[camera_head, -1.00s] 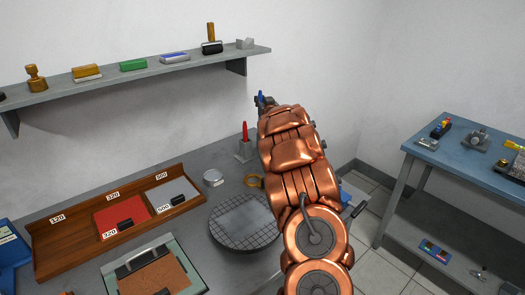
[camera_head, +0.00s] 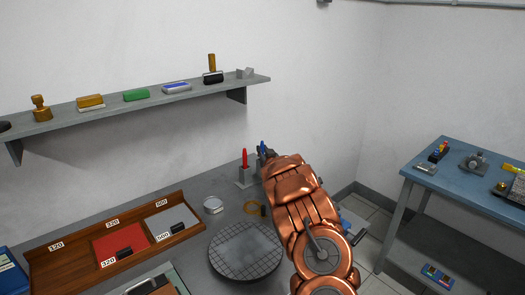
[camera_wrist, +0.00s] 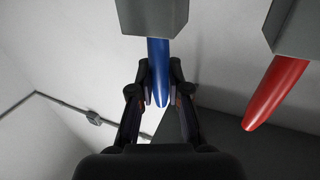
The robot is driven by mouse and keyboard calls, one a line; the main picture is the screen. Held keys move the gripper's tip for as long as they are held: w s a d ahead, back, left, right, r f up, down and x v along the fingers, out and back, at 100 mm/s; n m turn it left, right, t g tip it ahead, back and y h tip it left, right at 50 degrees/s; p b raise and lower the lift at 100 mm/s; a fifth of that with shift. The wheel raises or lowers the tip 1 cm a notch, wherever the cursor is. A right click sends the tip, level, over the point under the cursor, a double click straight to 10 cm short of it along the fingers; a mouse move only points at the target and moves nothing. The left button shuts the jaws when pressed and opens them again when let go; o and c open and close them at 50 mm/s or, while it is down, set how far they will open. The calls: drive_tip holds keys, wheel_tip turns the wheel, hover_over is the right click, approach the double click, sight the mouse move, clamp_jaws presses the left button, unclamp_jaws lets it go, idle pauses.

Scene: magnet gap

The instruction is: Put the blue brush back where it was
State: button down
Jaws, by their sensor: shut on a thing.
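The blue brush (camera_head: 262,146) is in my gripper (camera_head: 268,154), low over the back of the grey bench, just right of the red brush (camera_head: 244,159). The red brush stands upright in a grey block (camera_head: 246,177). In the wrist view, my gripper (camera_wrist: 159,75) is shut on the blue brush (camera_wrist: 158,55), with a finger on each side. The blue brush's far end meets a grey block (camera_wrist: 153,16). How deep it sits there is hidden. The red brush (camera_wrist: 275,92) and its block (camera_wrist: 294,28) are to the right, apart from my fingers.
A wall shelf (camera_head: 60,113) with several small things is above the bench. A round gridded plate (camera_head: 245,252), a tin (camera_head: 213,205), a brass ring (camera_head: 253,207) and a wooden tray (camera_head: 72,273) are on the bench. A blue-topped table (camera_head: 455,178) stands at the right.

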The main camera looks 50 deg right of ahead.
drive_tip(key=shift+f, duration=0.25)
drive_tip(key=c, duration=1.1)
unclamp_jaws()
drive_tip(key=shift+c, duration=0.2)
drive_tip(key=shift+r, duration=0.2)
drive_tip(key=shift+s+a+f, duration=0.15)
drive_tip(key=shift+s+a, duration=0.1)
drive_tip(key=shift+s, duration=0.35)
drive_tip(key=b+v, duration=0.3)
drive_tip(key=v, duration=0.7)
drive_tip(key=shift+s+a, duration=0.2)
drive_tip(key=shift+s, duration=0.15)
drive_tip(key=shift+r, duration=0.25)
